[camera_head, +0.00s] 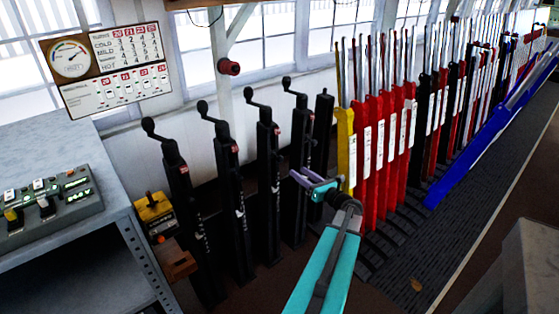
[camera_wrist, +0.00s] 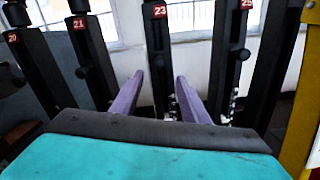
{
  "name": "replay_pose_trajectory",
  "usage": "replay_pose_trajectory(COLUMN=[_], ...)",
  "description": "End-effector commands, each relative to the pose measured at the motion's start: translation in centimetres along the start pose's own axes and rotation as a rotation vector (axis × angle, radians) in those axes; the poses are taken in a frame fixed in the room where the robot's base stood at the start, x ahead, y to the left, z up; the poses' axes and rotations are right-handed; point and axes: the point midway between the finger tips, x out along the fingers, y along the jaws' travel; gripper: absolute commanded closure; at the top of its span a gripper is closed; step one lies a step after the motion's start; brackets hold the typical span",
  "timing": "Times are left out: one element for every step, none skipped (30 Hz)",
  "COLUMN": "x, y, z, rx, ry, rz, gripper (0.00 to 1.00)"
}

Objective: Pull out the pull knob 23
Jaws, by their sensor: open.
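The black post marked 23 (camera_wrist: 157,42) stands upright near the middle of the wrist view. It appears to be the third crank-topped post (camera_head: 268,160) from the left in the head view. Its pull knob is dark against the post, and I cannot make it out clearly. My gripper (camera_wrist: 159,76) is open, with its purple fingers spread on either side of post 23's lower part in the picture. In the head view my gripper (camera_head: 315,183) is in front of the row, near the rightmost black posts.
Post 21 (camera_wrist: 90,60) with a round black knob is to the left, and post 25 (camera_wrist: 243,80) with a similar knob to the right. A yellow lever (camera_head: 345,150) and red levers (camera_head: 375,150) stand close right of my gripper. A grey desk (camera_head: 60,250) is at left.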

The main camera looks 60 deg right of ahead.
Motion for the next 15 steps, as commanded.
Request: replay_pose_trajectory(x=[0.2, 0.3, 0.5, 0.7, 0.9, 1.2, 1.5, 1.8, 2.3, 2.7, 3.1, 3.6, 4.1, 4.5, 5.1], y=[0.0, -0.1, -0.1, -0.1, -0.1, -0.1, -0.1, -0.1, -0.1, -0.1, -0.1, -0.1, -0.1, -0.1, -0.2], z=[0.0, 0.0, 0.1, 0.1, 0.1, 0.1, 0.1, 0.1, 0.1, 0.1, 0.1, 0.1, 0.1, 0.1, 0.1], rx=[0.000, 0.000, 0.000, 0.000, 0.000, 0.000, 0.000, 0.000, 0.000, 0.000, 0.000, -0.001, -0.001, -0.001, -0.001], ry=[0.000, 0.000, 0.000, 0.000, 0.000, 0.000, 0.000, 0.000, 0.000, 0.000, 0.001, 0.001, 0.001, 0.001, 0.001], rz=[0.000, 0.000, 0.000, 0.000, 0.001, 0.001, 0.001, 0.001, 0.001, 0.001, 0.001, 0.001, 0.002, 0.002, 0.001], gripper=[0.59, 0.59, 0.59, 0.59, 0.59, 0.59, 0.59, 0.59, 0.59, 0.59, 0.59, 0.59, 0.59, 0.59, 0.59])
